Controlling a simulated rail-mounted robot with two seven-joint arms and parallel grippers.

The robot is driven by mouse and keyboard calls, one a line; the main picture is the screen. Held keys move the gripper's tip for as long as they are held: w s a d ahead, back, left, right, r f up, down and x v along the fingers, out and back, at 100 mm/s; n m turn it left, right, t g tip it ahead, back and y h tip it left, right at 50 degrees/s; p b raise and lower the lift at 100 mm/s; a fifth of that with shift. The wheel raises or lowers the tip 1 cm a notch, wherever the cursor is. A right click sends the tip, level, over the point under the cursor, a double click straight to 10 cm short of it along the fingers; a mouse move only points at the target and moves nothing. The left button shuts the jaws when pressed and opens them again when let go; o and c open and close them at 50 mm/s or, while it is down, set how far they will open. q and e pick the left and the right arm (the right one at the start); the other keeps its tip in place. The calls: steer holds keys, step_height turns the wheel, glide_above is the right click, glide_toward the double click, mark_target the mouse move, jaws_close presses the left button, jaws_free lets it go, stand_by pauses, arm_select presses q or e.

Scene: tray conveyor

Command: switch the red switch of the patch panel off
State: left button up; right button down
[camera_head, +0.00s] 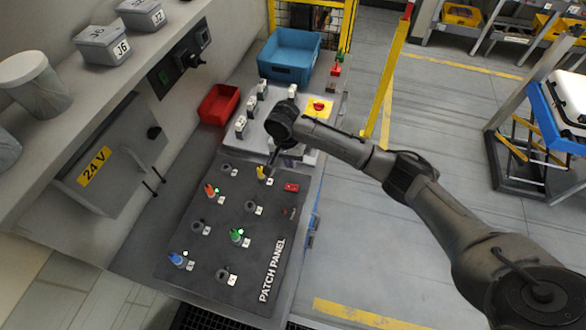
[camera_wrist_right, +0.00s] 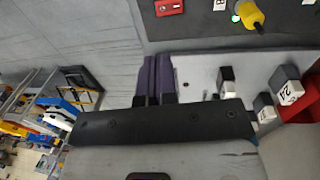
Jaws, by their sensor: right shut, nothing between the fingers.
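The patch panel (camera_head: 222,215) is a dark board with coloured plugs and sockets. Its red switch (camera_head: 291,187) is a small red block near the upper right edge. The red switch also shows at the top of the right wrist view (camera_wrist_right: 169,7); I cannot tell its position, on or off. My right gripper (camera_head: 275,162) hangs over the panel's far edge, above and a little left of the switch in the head view. In the right wrist view its fingers (camera_wrist_right: 158,58) are together and empty, apart from the switch. My left gripper is not in view.
A yellow plug (camera_head: 262,173) stands close to the right gripper. Beyond the panel is a light plate with several small switches (camera_head: 240,126) and a red button on yellow (camera_head: 319,106). A red bin (camera_head: 218,105) and a blue bin (camera_head: 289,54) stand farther back.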

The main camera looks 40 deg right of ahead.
mark_target(296, 187)
steer(key=f, duration=0.7)
steer(key=s+f, duration=0.1)
steer(key=f, duration=0.3)
steer(key=shift+s+d, duration=0.1)
steer(key=shift+d, duration=0.3)
steer(key=shift+f, duration=0.9)
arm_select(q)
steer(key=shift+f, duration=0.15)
